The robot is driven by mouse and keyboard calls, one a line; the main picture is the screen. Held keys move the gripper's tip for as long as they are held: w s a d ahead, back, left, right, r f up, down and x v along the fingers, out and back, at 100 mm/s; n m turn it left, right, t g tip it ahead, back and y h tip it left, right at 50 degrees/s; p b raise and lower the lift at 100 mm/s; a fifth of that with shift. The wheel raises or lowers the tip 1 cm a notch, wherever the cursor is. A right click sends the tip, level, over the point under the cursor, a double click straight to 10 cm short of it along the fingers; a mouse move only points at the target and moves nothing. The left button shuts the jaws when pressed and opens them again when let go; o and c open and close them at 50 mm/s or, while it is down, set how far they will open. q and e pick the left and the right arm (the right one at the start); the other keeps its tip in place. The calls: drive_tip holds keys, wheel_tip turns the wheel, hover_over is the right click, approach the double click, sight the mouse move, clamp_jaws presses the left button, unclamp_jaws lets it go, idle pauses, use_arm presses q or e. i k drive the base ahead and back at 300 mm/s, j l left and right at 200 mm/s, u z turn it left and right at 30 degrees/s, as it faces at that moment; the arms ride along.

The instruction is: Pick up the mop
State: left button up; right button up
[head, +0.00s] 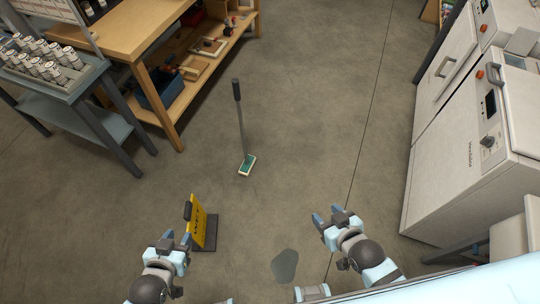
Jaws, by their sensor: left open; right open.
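The mop (242,125) stands near the middle of the head view, with a dark grip at the top, a thin grey handle and a flat green and white head resting on the floor. My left gripper (177,241) is open and empty at the lower left, beside a yellow sign. My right gripper (328,217) is open and empty at the lower right. Both grippers are nearer to me than the mop and apart from it.
A yellow floor sign (196,224) stands just right of my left gripper. A grey puddle (285,266) lies between my arms. A wooden workbench (128,32) and a grey cart (85,105) are at the left. White machines (450,150) line the right.

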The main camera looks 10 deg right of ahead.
sight(246, 166)
drive_tip(key=i+l+u, duration=0.1)
drive_tip(key=u, duration=0.35)
drive_tip(key=l+u, duration=0.1)
drive_tip(key=u, duration=0.3)
drive_tip(key=i+l+u, duration=0.1)
drive_tip(key=u, duration=0.35)
drive_tip(key=l+u, duration=0.5)
drive_tip(key=l, duration=1.35)
